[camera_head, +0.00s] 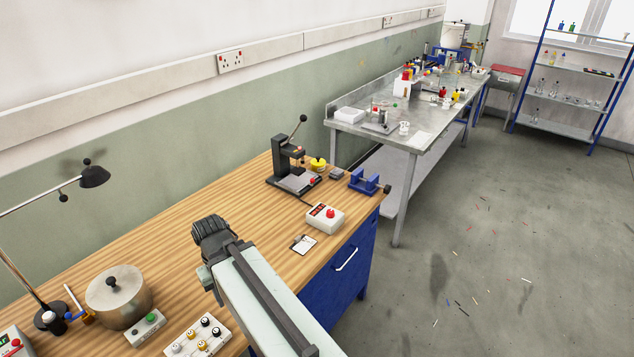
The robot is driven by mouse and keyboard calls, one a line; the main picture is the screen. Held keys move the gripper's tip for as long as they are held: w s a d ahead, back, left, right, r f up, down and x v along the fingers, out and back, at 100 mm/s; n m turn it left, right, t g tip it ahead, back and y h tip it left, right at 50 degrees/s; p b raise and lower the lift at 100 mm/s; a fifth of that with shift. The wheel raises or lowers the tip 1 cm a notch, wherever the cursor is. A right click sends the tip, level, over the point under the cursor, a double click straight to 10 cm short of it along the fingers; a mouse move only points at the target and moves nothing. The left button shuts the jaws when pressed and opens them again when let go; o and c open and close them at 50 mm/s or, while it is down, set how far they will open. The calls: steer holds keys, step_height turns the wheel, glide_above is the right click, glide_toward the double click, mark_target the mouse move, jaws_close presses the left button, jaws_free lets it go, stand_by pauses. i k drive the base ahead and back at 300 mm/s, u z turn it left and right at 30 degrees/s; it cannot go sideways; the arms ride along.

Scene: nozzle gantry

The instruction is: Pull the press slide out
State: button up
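A small dark hand press (277,158) stands on the wooden bench, its lever with a ball end raised to the upper right. Its grey base plate (288,184) sits low under the press head. A small red knob (312,181) shows at the right front of the base; whether it belongs to the slide is too small to tell. How far the slide stands out is not clear. My arm (262,298) reaches up from the bottom edge to a dark ribbed joint, left of and nearer than the press. No gripper fingers show.
On the wooden bench (225,205), a white control box (325,218) with a red button stands before the press. A yellow-topped item (318,163) and blue block (363,181) stand close by. A metal pot (118,293) and lamp (95,177) are left. Open floor lies right.

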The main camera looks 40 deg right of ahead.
mark_target(293, 181)
steer(key=u, duration=1.85)
steer(key=k, duration=1.7)
steer(key=z, duration=1.25)
steer(key=i, duration=1.5)
steer(key=u, duration=0.1)
